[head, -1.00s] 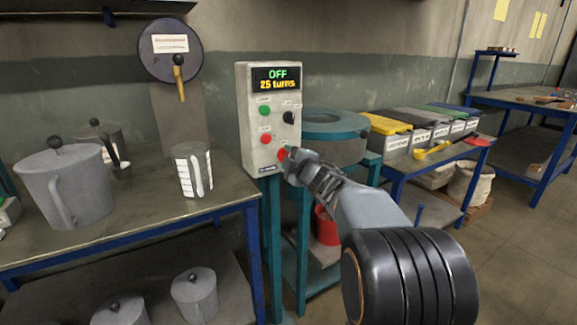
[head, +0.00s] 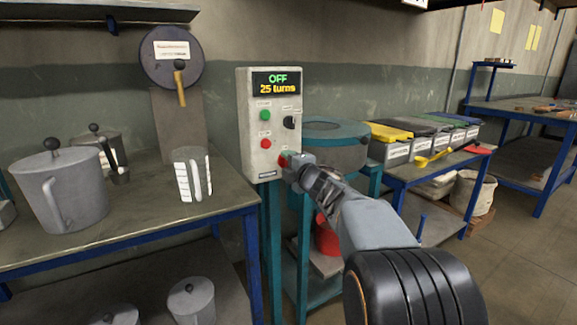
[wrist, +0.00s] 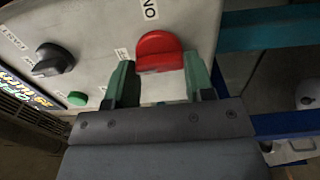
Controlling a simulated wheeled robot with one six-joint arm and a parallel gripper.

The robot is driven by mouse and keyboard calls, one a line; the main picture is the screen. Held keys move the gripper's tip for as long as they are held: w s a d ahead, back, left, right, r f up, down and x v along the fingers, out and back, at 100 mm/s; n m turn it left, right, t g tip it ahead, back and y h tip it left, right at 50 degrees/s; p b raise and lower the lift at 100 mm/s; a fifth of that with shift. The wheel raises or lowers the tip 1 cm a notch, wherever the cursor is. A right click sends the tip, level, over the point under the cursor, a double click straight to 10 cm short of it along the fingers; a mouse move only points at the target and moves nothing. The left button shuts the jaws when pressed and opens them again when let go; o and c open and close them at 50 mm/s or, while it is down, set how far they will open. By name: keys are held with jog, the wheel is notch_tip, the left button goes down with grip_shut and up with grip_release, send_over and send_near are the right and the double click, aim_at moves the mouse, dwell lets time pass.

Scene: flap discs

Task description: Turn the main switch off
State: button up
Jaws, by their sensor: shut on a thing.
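The grey control box (head: 247,120) stands upright at the centre of the head view. The red main switch (head: 283,160) is a knob at the box's lower right corner. My gripper (head: 287,161) is at this knob and partly hides it in the head view. In the wrist view the red main switch (wrist: 160,50) sits between the two green fingertips of my gripper (wrist: 160,75), with the ON label beside it. The gripper is shut on the knob.
A green button (head: 265,115), a red button (head: 266,143) and a black selector knob (head: 290,122) are on the same panel. A teal round machine (head: 337,131) stands just right of the box. A bench (head: 225,198) with metal jugs is at the left.

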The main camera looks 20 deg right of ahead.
jog(key=o, duration=0.9)
jog(key=shift+s, duration=0.1)
jog(key=shift+s+d+p, duration=0.25)
jog(key=shift+s+p, duration=0.2)
jog(key=shift+s, duration=1.8)
jog(key=shift+s+d+p, duration=0.3)
jog(key=shift+s+p, duration=0.2)
jog(key=shift+s, duration=1.75)
jog(key=shift+s+d+p, duration=0.25)
jog(key=shift+s+p, duration=0.2)
jog(key=shift+s, duration=1.8)
